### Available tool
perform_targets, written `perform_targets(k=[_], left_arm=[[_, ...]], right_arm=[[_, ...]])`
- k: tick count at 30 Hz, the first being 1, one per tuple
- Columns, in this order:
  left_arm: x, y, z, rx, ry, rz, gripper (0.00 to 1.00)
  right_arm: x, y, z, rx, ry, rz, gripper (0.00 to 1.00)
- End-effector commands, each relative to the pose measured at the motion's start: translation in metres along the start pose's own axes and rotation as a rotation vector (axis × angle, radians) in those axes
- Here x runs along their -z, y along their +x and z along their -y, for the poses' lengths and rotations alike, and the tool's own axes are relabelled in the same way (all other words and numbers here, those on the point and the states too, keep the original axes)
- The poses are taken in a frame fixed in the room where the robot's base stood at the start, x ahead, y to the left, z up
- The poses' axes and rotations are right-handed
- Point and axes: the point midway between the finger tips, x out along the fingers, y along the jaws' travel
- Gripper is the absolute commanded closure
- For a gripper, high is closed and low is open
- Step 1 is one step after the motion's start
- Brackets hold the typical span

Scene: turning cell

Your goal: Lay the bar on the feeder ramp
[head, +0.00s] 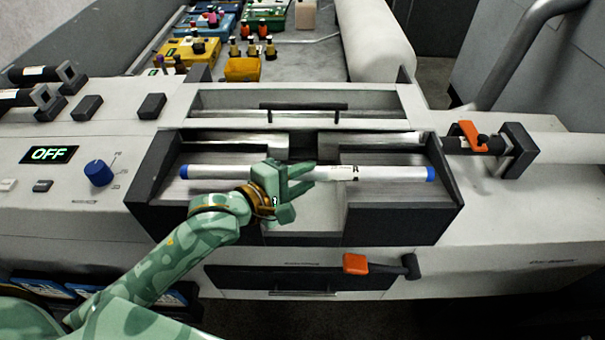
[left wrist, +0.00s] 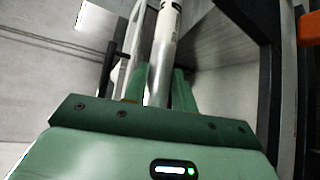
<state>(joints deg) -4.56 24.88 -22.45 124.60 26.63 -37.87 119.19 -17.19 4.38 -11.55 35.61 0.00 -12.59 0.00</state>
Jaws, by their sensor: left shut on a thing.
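The bar (head: 390,172) is a long silvery rod with blue ends and a white label with dark marks. It lies level from left to right across the feeder ramp (head: 395,205), over the ramp's two grey plates and between its dark side walls. My left gripper (head: 298,178) is shut around the bar near its middle. I cannot tell whether the bar touches the plates. In the left wrist view the bar (left wrist: 162,60) runs up from between the fingers (left wrist: 158,92). My right gripper is not in view.
A blue knob (head: 98,172) and a display reading OFF (head: 48,154) are on the left panel. Orange handles stand at the right (head: 470,132) and on the front (head: 355,263). A dark handle (head: 303,107) sits behind the ramp. Coloured tool trays (head: 190,53) are at the back.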

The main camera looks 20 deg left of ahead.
Motion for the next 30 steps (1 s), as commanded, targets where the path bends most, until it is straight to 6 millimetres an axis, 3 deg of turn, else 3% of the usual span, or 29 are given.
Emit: perform_targets(k=[6,7,9,17,21,22,30], left_arm=[[-0.0009,-0.0002,-0.0028,-0.007,0.0,0.002,1.0],[-0.0009,-0.0002,-0.0028,-0.007,0.0,0.002,0.65],[-0.0009,-0.0002,-0.0026,-0.006,0.0,0.002,0.48],[-0.0006,-0.0002,-0.0017,-0.004,0.001,0.001,0.48],[0.0,0.0,0.001,0.003,0.0,0.0,0.15],[0.0,0.0,0.0008,0.002,0.0,0.0,0.11],[-0.0001,-0.0001,0.0002,0.001,0.0,0.0,0.11]], right_arm=[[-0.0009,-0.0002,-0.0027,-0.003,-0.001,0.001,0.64],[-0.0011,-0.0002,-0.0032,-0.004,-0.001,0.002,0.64],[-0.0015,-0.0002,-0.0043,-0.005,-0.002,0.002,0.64],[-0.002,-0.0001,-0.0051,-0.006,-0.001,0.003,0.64],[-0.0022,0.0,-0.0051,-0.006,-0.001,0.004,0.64],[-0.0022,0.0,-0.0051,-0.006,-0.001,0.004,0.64],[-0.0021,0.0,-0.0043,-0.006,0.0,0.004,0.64]])
